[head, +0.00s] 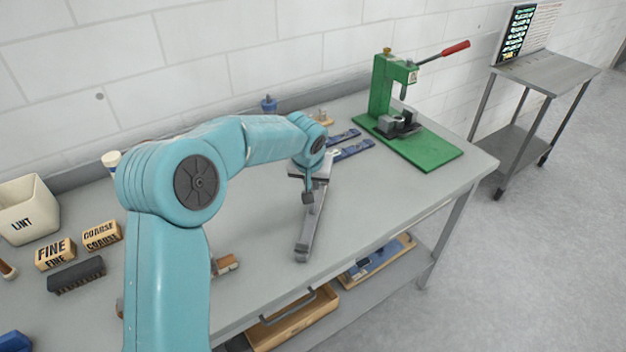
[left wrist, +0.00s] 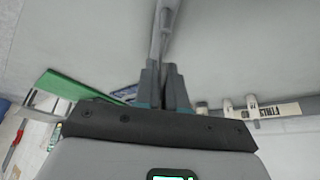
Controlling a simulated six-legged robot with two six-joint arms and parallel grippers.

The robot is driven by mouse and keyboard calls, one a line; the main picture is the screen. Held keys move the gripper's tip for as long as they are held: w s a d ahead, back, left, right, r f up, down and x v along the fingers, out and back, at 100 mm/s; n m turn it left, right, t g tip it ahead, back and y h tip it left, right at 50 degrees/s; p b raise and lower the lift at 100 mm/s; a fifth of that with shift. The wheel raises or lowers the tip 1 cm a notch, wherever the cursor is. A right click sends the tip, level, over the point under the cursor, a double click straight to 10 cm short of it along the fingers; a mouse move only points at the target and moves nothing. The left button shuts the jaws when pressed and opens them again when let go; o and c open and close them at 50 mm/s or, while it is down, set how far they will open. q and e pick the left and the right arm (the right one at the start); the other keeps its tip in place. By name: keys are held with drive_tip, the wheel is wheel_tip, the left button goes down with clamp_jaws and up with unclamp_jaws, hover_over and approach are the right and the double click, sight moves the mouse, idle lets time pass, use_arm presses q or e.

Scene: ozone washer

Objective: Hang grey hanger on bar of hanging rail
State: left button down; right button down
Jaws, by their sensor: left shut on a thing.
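My left gripper (head: 308,192) is low over the middle of the workbench in the head view. It is shut on a slim grey piece, which I take to be the grey hanger (head: 312,222). The hanger reaches from the jaws toward the bench's front edge; its full outline does not show. In the left wrist view the hanger (left wrist: 163,35) runs up from between the two fingertips (left wrist: 160,75). The hanging rail does not show in the head view. The left wrist view shows a pale bar with small white pieces (left wrist: 240,107), which I cannot identify for certain.
A green press (head: 385,88) with a red handle stands at the bench's far right. Two blue strips (head: 350,143) lie behind my gripper. A lint bin (head: 27,208) and labelled blocks (head: 55,254) sit at left. The bench top (head: 375,205) right of the hanger is clear.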

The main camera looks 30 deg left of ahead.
use_arm(q)
drive_tip(key=shift+w+a+f, duration=0.1)
drive_tip(key=shift+w+f, duration=0.05)
drive_tip(key=shift+f, duration=0.05)
drive_tip(key=shift+r, duration=0.1)
drive_tip(key=shift+s, duration=0.25)
drive_tip(key=shift+f+b, duration=0.2)
drive_tip(key=shift+b, duration=0.1)
drive_tip(key=c, duration=1.2)
unclamp_jaws()
drive_tip(key=shift+w, duration=0.2)
drive_tip(key=shift+s, duration=0.15)
drive_tip(key=shift+r+p, duration=0.4)
drive_tip(key=shift+r, duration=0.05)
drive_tip(key=b+v, duration=0.1)
drive_tip(key=v, duration=1)
drive_tip(key=shift+s+r+b, duration=0.25)
drive_tip(key=shift+b, duration=0.05)
drive_tip(key=shift+w, duration=0.15)
